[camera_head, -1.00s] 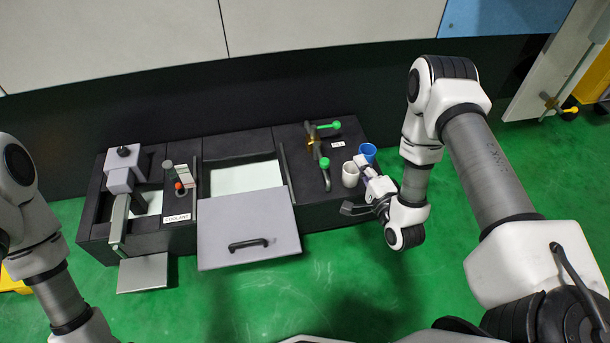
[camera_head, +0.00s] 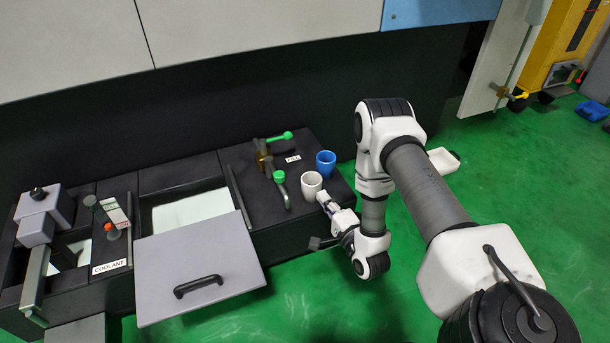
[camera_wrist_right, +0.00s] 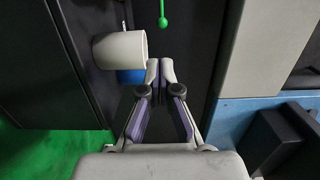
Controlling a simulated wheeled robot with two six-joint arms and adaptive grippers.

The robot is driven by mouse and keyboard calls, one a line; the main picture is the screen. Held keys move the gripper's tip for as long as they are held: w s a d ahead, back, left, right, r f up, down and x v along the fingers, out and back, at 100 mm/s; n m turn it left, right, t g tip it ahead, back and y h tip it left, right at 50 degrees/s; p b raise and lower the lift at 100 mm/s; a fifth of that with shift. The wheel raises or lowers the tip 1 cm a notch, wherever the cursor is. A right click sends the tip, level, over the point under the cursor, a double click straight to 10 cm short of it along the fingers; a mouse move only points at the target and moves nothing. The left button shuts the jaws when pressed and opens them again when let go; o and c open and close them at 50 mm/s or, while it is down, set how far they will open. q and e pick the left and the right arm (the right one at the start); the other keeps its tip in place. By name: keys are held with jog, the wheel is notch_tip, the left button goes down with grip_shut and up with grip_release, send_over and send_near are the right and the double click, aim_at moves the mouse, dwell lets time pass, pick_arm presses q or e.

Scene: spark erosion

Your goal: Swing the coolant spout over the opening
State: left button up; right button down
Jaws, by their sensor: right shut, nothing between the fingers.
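Behind the COOLANT label (camera_head: 110,267), an upright grey cylinder (camera_head: 91,203) and an orange-red knob (camera_head: 112,231) stand beside a small opening; I cannot tell surely which part is the coolant spout. A larger rectangular opening (camera_head: 185,212) with a pale inside lies to the right, behind a grey panel with a black handle (camera_head: 199,286). My right gripper (camera_head: 325,200) is at the far right end of the black bench, close beside the white cup (camera_head: 311,185). In the right wrist view its fingers (camera_wrist_right: 160,70) are together and empty. My left gripper is out of view.
A blue cup (camera_head: 326,163) stands behind the white one. Brass fittings with green-ended levers (camera_head: 280,177) stand left of the cups, near a small white label (camera_head: 293,158). A grey column-like unit (camera_head: 36,215) is at the bench's left end. Green floor is clear in front.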

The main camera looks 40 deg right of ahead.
aim_at(277, 181)
jog(key=w+b, duration=0.1)
jog(key=w, duration=0.1)
jog(key=w+b, duration=0.1)
jog(key=w, duration=0.2)
jog(key=w+d+b, duration=0.1)
jog(key=w, duration=0.2)
jog(key=shift+w+d+f+b, duration=0.1)
jog(key=shift+w+f+b, duration=0.05)
jog(key=shift+f+b, duration=0.15)
jog(key=w+a+b, duration=0.2)
jog(key=a, duration=0.1)
jog(key=shift+w+r, duration=0.1)
jog(key=shift+w, duration=0.05)
jog(key=shift+w+a, duration=0.1)
jog(key=shift+a, duration=0.1)
jog(key=shift+r, duration=0.2)
jog(key=shift+a, duration=0.1)
